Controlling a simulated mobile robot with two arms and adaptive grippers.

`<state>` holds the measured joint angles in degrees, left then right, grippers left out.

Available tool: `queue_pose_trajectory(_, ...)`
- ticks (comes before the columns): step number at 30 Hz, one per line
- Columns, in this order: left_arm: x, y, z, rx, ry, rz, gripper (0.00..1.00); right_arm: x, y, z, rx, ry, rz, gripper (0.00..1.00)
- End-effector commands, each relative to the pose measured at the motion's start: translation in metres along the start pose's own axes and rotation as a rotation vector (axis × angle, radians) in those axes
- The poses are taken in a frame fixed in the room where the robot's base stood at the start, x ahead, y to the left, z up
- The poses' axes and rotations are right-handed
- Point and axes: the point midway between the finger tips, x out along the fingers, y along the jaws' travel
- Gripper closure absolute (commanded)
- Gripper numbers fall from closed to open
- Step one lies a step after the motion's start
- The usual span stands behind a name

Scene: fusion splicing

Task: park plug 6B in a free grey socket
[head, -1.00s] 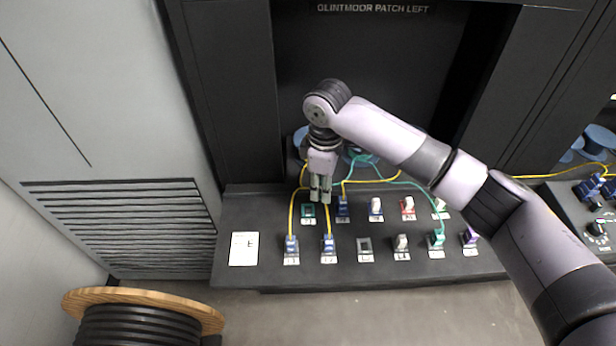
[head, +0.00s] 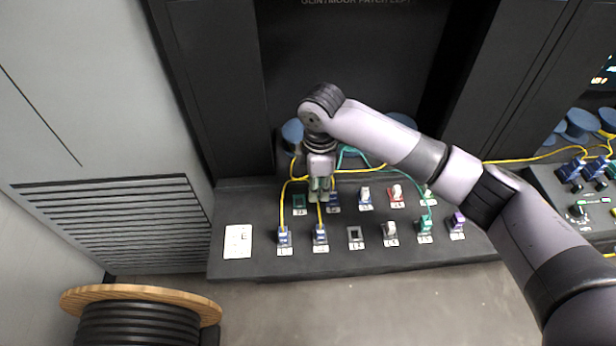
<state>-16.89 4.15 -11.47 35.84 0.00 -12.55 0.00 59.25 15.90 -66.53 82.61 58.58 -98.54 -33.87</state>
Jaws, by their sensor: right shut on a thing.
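My right gripper (head: 319,190) is above the back row of the dark panel, between the empty teal-framed socket (head: 300,203) and a blue plug (head: 333,200). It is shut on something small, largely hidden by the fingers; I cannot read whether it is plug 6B. A teal cable (head: 345,152) runs close behind the gripper. An empty grey-framed socket (head: 355,237) is in the front row, right of two blue plugs with yellow cables (head: 284,236) (head: 320,235). The labels are too small to read. My left gripper is not in view.
The front row also has a grey socket with a pale cap (head: 390,231), a teal plug (head: 425,224) and a purple plug (head: 457,221). A white card (head: 238,241) lies at left. Yellow and teal cables cross behind the rows.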

Motion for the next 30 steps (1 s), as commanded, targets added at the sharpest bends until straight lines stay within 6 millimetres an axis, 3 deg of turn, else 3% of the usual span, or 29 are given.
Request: queue_pose_trajectory(30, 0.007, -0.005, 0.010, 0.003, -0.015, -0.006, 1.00, 0.001, -0.065, 0.080, 0.000, 0.000, 0.000, 1.00)
